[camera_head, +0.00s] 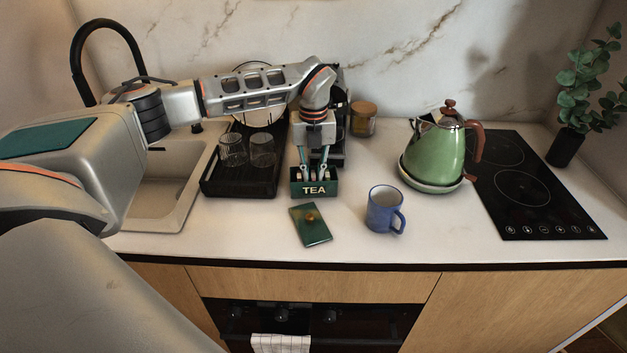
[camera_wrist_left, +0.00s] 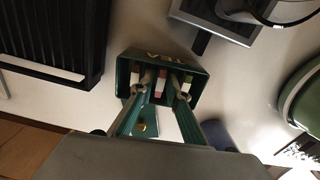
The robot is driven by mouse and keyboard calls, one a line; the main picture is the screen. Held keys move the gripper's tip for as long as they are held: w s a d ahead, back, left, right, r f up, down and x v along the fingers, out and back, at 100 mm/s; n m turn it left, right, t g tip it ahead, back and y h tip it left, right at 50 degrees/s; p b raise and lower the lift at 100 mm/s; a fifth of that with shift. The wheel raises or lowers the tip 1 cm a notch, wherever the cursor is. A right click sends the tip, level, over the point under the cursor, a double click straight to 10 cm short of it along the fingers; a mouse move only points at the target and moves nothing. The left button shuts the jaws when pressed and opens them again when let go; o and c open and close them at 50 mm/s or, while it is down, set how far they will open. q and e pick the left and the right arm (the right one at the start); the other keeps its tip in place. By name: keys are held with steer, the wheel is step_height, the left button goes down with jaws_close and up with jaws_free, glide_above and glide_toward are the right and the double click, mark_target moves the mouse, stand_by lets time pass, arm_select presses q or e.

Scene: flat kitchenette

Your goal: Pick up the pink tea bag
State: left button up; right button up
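The green tea box (camera_head: 314,188), labelled TEA, stands open on the counter behind its lid. My left gripper (camera_head: 313,172) points down into the box, its two fingers apart. In the left wrist view the tea box (camera_wrist_left: 123,70) holds several tea bags in compartments. A pinkish tea bag (camera_wrist_left: 160,84) shows in the middle, between the open fingertips of my left gripper (camera_wrist_left: 162,92). I see no contact between the fingers and this bag. The bags' lower parts are hidden. My right gripper is not in view.
The green lid (camera_head: 310,226) lies in front of the box. A blue mug (camera_head: 383,211) and a green kettle (camera_head: 436,157) stand to the right. A black rack (camera_head: 238,183) with two glasses is close on the left, beside the sink (camera_head: 160,195).

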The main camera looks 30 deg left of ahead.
arm_select(q)
steer(key=shift+f, duration=0.3)
jaws_close()
steer(key=shift+r, duration=0.15)
